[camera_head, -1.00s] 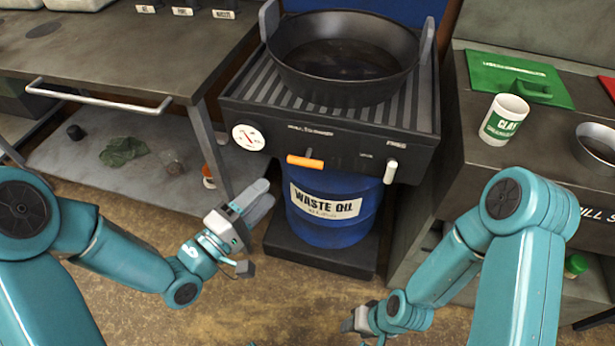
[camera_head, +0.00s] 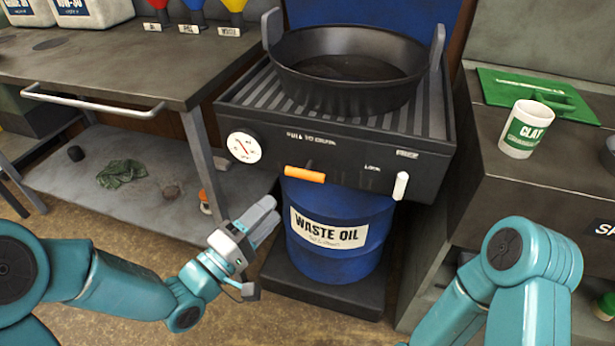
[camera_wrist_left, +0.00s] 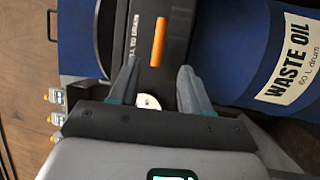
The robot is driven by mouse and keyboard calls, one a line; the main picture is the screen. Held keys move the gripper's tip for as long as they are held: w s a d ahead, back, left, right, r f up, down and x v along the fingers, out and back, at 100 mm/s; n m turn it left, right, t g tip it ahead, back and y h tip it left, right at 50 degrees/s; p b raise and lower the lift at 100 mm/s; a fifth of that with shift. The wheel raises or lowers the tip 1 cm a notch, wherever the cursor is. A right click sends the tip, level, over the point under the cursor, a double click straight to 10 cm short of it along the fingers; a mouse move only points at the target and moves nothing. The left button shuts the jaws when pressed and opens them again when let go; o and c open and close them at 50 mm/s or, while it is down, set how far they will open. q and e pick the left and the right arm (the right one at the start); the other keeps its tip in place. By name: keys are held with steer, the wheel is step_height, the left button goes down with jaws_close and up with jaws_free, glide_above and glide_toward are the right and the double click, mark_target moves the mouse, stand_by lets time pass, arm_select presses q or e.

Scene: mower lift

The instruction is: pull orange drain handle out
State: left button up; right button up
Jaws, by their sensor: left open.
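The orange drain handle (camera_head: 305,174) sticks out of the front face of the dark drain unit (camera_head: 350,165), left of a white lock lever (camera_head: 401,186). My left gripper (camera_head: 262,215) is below and left of the handle in the head view, open and empty, apart from it. In the left wrist view the orange handle (camera_wrist_left: 158,42) shows upright beyond and between the open fingers (camera_wrist_left: 158,85). My right gripper is out of the head view; only part of my right arm shows.
A black pan (camera_head: 345,70) stands on the ribbed top of the unit. The blue waste oil drum (camera_head: 335,262) stands beneath it. A bench (camera_head: 120,75) is at left, its leg close to my left gripper.

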mark_target(307, 179)
arm_select(q)
steer(key=b+x, duration=0.1)
steer(key=x, duration=1.1)
jaws_close()
